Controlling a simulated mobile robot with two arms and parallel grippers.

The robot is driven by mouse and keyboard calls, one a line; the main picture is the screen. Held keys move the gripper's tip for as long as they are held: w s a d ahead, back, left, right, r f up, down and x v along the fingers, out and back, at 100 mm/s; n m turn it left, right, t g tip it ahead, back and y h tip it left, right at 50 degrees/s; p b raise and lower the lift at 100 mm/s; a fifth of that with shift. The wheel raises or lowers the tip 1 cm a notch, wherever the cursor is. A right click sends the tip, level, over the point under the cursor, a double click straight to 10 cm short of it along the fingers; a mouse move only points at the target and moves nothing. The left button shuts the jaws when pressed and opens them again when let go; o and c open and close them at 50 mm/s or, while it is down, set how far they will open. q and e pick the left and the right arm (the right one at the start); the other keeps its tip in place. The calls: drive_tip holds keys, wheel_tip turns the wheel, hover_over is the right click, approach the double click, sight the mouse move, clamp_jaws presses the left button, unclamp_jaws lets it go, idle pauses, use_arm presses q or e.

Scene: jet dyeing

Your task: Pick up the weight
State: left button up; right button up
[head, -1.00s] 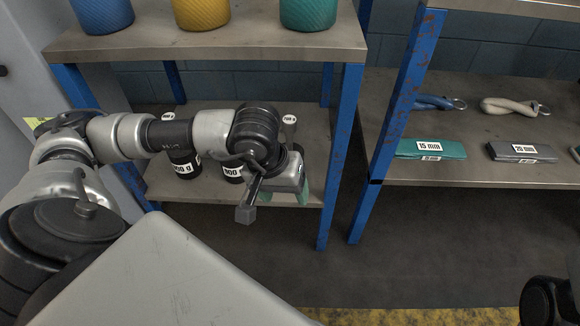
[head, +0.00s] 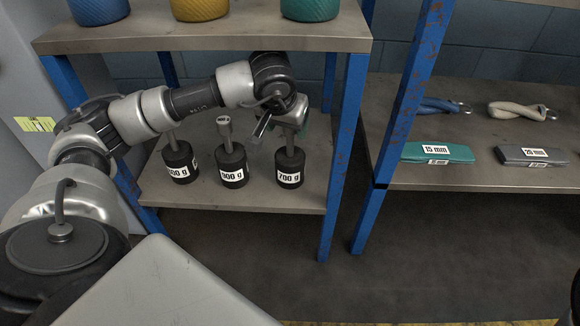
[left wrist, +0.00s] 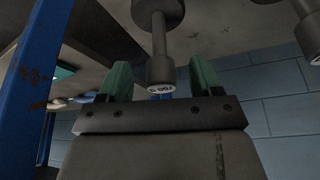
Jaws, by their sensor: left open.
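Three black weights with upright grey handles stand in a row on the lower shelf (head: 205,197) in the head view. The right one is the 700 g weight (head: 289,168). The middle weight (head: 231,166) and left weight (head: 179,162) have labels hard to read. My left gripper (head: 297,127) is open at the top of the right weight's handle and partly hides it. In the left wrist view, my left gripper (left wrist: 161,78) has green fingers apart, with the 700 g weight's handle (left wrist: 160,66) between them. Contact cannot be told. My right gripper is not in view.
An upper shelf (head: 200,40) with blue, yellow and green rolls is above my left arm. A blue post (head: 343,150) stands close right of the 700 g weight. A neighbouring shelf (head: 440,178) holds slings and labelled straps.

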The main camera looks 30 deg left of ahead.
sight(290, 153)
use_arm(q)
drive_tip(key=f, duration=0.1)
drive_tip(key=w+f+b, duration=0.1)
drive_tip(key=w+f, duration=0.1)
drive_tip(key=shift+w+a+b, duration=0.2)
drive_tip(key=shift+a+b, duration=0.05)
drive_tip(key=shift+b, duration=0.05)
clamp_jaws()
drive_tip(key=shift+r, duration=0.15)
